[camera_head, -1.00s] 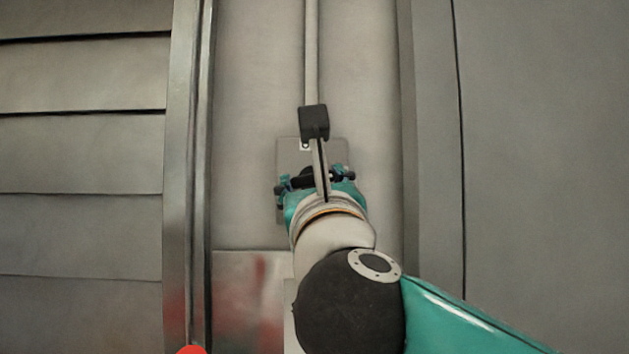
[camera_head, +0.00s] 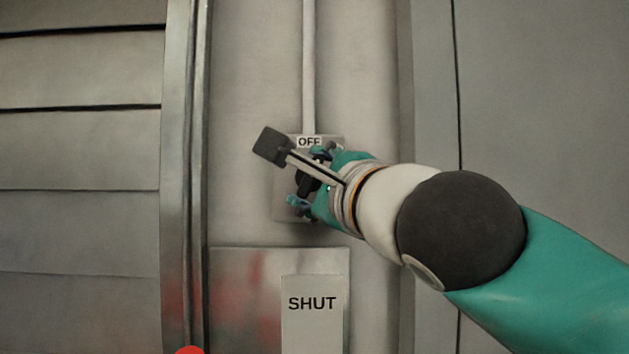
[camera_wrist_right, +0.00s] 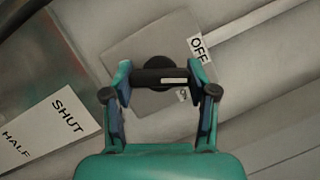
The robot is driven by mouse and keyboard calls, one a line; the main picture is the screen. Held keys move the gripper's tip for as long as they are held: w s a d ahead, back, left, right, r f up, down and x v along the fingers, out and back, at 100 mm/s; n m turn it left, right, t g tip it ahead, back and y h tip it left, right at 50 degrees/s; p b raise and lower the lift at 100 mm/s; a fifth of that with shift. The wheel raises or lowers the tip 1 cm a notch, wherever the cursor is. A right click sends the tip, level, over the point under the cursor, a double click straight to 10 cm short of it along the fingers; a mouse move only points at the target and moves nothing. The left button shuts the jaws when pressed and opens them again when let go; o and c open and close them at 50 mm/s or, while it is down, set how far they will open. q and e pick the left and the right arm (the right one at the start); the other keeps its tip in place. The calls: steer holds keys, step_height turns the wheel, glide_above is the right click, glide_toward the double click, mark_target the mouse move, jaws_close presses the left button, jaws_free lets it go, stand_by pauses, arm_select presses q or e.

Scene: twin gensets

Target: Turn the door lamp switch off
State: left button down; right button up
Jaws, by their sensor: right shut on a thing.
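The door lamp switch is a black rotary knob (camera_wrist_right: 160,77) with a bar handle and a small pale mark, on a grey square plate (camera_head: 284,205). An OFF label (camera_head: 309,142) sits at the plate's top edge; it also shows in the wrist view (camera_wrist_right: 199,48). My right gripper (camera_head: 309,182) is at the plate, its teal fingers on both ends of the knob's bar. In the wrist view the right gripper (camera_wrist_right: 161,79) is shut on the bar. In the head view the gripper and wrist camera hide part of the knob. My left gripper is not in view.
A plate marked SHUT (camera_head: 312,303) is below the switch; the wrist view also shows HALF on it. A conduit (camera_head: 309,65) runs up from the switch. Louvred panels (camera_head: 80,150) stand at left, a plain grey panel (camera_head: 545,120) at right. A red thing (camera_head: 190,350) shows at the bottom edge.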

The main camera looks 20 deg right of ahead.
steer(key=n, duration=0.2)
steer(key=n+g, duration=0.1)
steer(key=n, duration=0.1)
steer(key=shift+w+a+g, duration=0.1)
steer(key=shift+g, duration=0.2)
steer(key=shift+f+n, duration=0.1)
steer(key=shift+n, duration=0.4)
steer(key=shift+f+g, duration=0.1)
steer(key=shift+g, duration=0.2)
steer(key=o, duration=1.2)
steer(key=shift+c, duration=0.2)
steer(key=shift+r, duration=0.2)
